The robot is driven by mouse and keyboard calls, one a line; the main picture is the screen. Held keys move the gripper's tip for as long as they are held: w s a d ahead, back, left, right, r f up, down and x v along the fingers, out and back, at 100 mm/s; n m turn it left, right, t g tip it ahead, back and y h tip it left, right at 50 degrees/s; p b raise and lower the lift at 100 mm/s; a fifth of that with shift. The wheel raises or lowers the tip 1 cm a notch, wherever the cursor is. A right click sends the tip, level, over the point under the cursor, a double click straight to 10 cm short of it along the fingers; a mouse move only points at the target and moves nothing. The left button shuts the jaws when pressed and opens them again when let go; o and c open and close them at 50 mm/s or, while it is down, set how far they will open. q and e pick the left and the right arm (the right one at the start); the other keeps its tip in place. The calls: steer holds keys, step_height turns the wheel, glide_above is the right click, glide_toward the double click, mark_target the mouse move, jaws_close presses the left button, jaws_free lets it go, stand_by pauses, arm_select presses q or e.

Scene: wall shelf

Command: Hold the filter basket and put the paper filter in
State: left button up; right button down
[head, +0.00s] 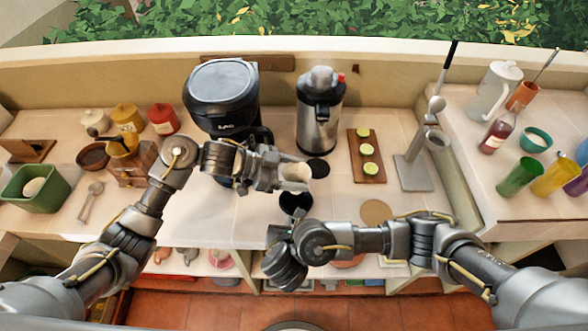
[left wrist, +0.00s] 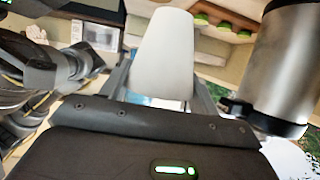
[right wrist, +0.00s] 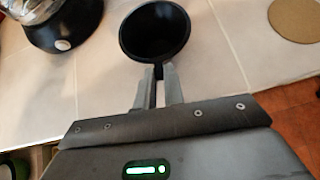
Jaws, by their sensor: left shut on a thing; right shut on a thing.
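The white paper filter (head: 297,172) is between the fingers of my left gripper (head: 284,178), which is shut on it. It shows as a pale tapered shape in the left wrist view (left wrist: 163,55). The black filter basket (head: 295,203) is a round cup with a short handle. My right gripper (right wrist: 158,80) is shut on the handle, and the basket's open mouth shows empty in the right wrist view (right wrist: 155,32). In the head view the filter is above the basket in the picture, apart from it. The right fingertips are mostly hidden there by my wrist.
A black coffee machine (head: 222,95) stands behind my left arm, with a steel airpot (head: 320,105) right of it. A black disc (head: 318,167) lies near the filter. A cork mat (head: 376,212), a board with limes (head: 360,145) and a grey stand (head: 413,172) are farther right.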

arm_select(q)
steer(key=shift+f, duration=4.9)
steer(key=o, duration=1)
steer(key=shift+r, duration=4)
arm_select(e)
steer(key=c, duration=1.4)
jaws_free()
